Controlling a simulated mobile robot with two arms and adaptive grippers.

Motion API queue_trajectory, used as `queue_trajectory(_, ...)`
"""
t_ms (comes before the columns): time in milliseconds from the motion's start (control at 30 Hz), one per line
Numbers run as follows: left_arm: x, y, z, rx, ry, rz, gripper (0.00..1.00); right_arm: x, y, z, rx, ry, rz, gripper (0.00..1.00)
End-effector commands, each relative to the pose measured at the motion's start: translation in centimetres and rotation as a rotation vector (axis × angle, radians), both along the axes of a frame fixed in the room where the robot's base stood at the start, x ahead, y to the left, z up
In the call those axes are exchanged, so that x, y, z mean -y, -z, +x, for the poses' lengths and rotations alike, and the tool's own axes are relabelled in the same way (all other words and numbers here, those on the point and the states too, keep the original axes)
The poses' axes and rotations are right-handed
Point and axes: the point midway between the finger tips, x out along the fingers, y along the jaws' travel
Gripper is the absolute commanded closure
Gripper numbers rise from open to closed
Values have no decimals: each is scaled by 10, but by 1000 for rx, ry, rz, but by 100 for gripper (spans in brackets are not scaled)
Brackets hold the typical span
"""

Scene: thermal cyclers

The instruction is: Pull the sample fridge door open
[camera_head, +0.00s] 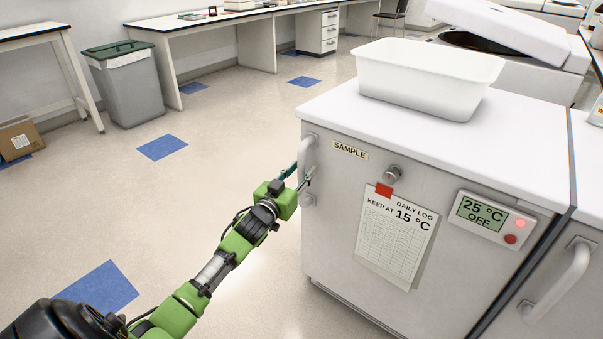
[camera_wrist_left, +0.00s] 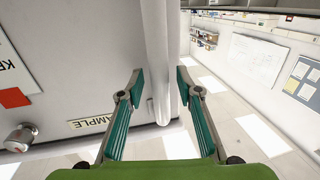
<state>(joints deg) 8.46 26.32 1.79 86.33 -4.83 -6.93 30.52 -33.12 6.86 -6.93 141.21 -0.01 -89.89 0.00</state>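The sample fridge (camera_head: 340,230) is a white cabinet with a "SAMPLE" label (camera_head: 350,150) on its front. Its door looks closed. A vertical white handle (camera_head: 309,150) is at the door's left edge. My left gripper (camera_head: 299,177) is at this handle, its green arm coming from the lower left. In the left wrist view the handle (camera_wrist_left: 158,60) runs between the two teal fingers (camera_wrist_left: 160,84). The fingers are apart, one on each side, with small gaps visible beside the handle. My right gripper is in neither view.
A white tub (camera_head: 425,85) stands on the fridge top. The front bears a knob (camera_head: 392,174), a log sheet (camera_head: 396,235) and a display (camera_head: 485,215) reading 25 °C OFF. Another handled cabinet (camera_head: 570,280) adjoins on the right.

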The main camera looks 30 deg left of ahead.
Motion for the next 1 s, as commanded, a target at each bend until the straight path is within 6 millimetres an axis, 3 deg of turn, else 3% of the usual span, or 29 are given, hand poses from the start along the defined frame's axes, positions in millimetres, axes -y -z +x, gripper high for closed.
queue_trajectory(400, -1, 0, 7, 0, 0, 1, 68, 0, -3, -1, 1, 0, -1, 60)
queue_trajectory(533, -1, 0, 7, 0, 0, 0, 100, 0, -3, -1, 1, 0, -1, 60)
queue_trajectory(1000, 5, 0, 6, -1, -14, -4, 100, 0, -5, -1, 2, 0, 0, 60)
